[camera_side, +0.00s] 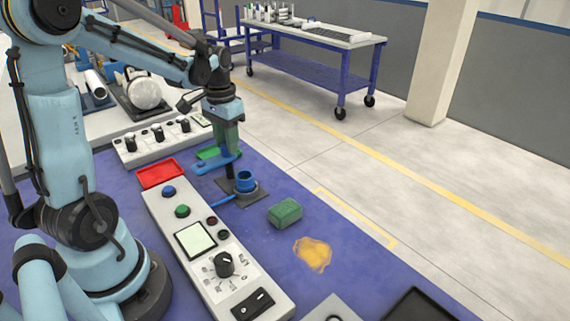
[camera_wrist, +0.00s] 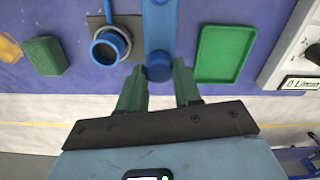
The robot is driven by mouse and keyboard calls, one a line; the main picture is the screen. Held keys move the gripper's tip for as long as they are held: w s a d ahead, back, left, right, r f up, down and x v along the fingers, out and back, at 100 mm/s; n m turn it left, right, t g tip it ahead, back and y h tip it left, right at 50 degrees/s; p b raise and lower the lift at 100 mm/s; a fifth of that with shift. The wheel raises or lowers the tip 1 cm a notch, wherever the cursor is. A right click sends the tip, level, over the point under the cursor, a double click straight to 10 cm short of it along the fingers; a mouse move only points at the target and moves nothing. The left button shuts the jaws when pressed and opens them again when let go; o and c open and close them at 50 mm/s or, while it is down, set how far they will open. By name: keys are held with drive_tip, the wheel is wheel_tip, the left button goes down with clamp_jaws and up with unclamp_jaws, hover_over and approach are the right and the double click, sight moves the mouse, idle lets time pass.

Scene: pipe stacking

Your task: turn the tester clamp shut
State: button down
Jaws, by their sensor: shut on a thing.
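The tester (camera_side: 247,195) is a dark square base plate with an upright blue cup (camera_side: 245,181). The open cup also shows in the wrist view (camera_wrist: 108,46). The blue clamp bar (camera_side: 210,164) stands above the plate on a dark post. In the wrist view the bar (camera_wrist: 160,25) passes beside the cup, not over it, and ends in a round blue knob (camera_wrist: 158,67). My gripper (camera_wrist: 158,75) has its green fingers on either side of this knob and is shut on it. In the side view my gripper (camera_side: 230,151) points down and partly hides the bar's end.
A green tray (camera_wrist: 222,50) lies close beside the bar. A green block (camera_side: 285,213) and a yellow patch (camera_side: 313,254) are on the blue mat. A red tray (camera_side: 160,173) and a control panel (camera_side: 223,262) with buttons and a dial stand nearby.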

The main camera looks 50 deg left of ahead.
drive_tip(key=shift+n, duration=0.4)
drive_tip(key=n, duration=0.3)
drive_tip(key=shift+n, duration=0.4)
drive_tip(key=n, duration=0.4)
drive_tip(key=shift+a+n, duration=0.1)
drive_tip(key=shift+n, duration=0.2)
drive_tip(key=n, duration=0.8)
drive_tip(key=shift+s+n, duration=0.1)
drive_tip(key=shift+n, duration=0.2)
drive_tip(key=c, duration=0.8)
unclamp_jaws()
